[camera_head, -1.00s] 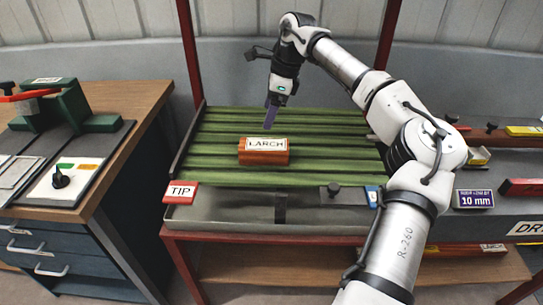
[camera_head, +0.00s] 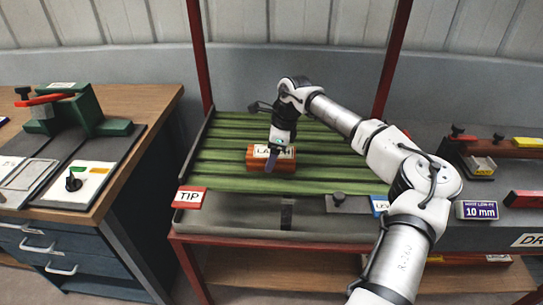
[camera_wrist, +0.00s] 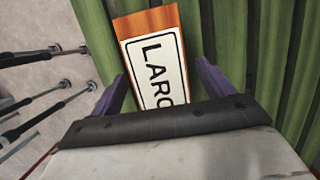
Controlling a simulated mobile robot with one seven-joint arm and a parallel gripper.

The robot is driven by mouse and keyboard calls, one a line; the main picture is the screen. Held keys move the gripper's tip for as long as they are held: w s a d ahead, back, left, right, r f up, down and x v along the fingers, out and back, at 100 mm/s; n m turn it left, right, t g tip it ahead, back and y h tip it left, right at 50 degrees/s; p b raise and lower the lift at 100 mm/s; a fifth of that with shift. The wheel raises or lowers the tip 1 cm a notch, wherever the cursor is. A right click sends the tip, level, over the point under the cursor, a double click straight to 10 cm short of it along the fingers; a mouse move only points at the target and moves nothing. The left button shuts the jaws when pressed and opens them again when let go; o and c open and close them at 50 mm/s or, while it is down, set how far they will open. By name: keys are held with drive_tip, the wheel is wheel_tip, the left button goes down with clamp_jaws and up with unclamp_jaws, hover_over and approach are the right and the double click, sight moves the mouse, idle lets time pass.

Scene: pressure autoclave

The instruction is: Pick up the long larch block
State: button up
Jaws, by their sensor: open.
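The larch block (camera_head: 284,167) is an orange-brown block with a white LARCH label. It lies across the green slatted bed of the rack in the head view. My gripper (camera_head: 271,164) is over the block, its fingers in front of the label and hiding part of it. In the wrist view, the block (camera_wrist: 143,24) runs up between the two purple fingers of my open gripper (camera_wrist: 162,88). The fingers stand on either side of the block. The near end of the block is hidden behind the gripper body. I cannot tell how far the fingertips are above the bed.
The green slatted bed (camera_head: 340,172) is otherwise bare, with red posts behind it. A red TIP sign (camera_head: 189,198) is at its front left. A wooden bench (camera_head: 150,95) with a green fixture (camera_head: 95,112) stands left. A grey bench with a 10 mm sign (camera_head: 480,210) is right.

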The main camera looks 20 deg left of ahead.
drive_tip(key=shift+x, duration=0.95)
drive_tip(key=c, duration=1.2)
drive_tip(key=shift+c, duration=0.2)
drive_tip(key=shift+r, duration=0.15)
